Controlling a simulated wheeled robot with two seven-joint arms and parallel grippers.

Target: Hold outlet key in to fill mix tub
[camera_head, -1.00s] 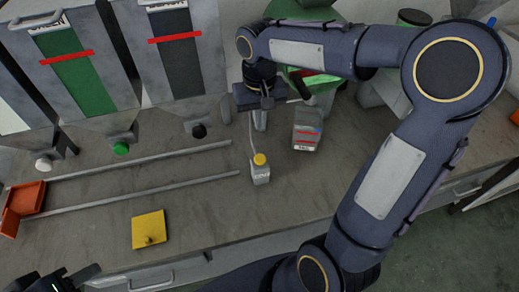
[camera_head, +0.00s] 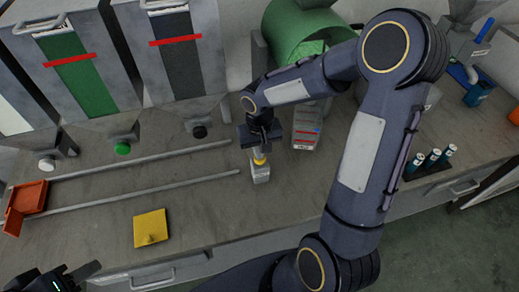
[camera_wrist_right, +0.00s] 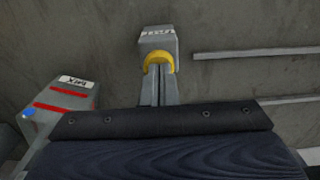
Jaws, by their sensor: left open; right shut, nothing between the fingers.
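A small grey block (camera_head: 261,174) with a yellow key (camera_head: 259,158) on top stands on the bench; its label is too small to read. My right gripper (camera_head: 259,149) is shut with nothing in it, pointing down right above the yellow key. In the right wrist view the shut fingertips (camera_wrist_right: 160,72) overlap the yellow key (camera_wrist_right: 158,56) and seem to touch it; I cannot tell how far in it is. A grey box marked MIX (camera_head: 305,128), with red lines, stands just right of it, and also shows in the right wrist view (camera_wrist_right: 57,112). My left gripper (camera_head: 76,280) is open and empty at the bottom left.
A green drum (camera_head: 288,40) stands behind the MIX box. Hoppers (camera_head: 88,85) line the back left. Two rails (camera_head: 140,160) run to an orange tray (camera_head: 28,196). A yellow plate (camera_head: 150,228) lies near the front edge. Blue-topped cylinders (camera_head: 432,160) stand at right.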

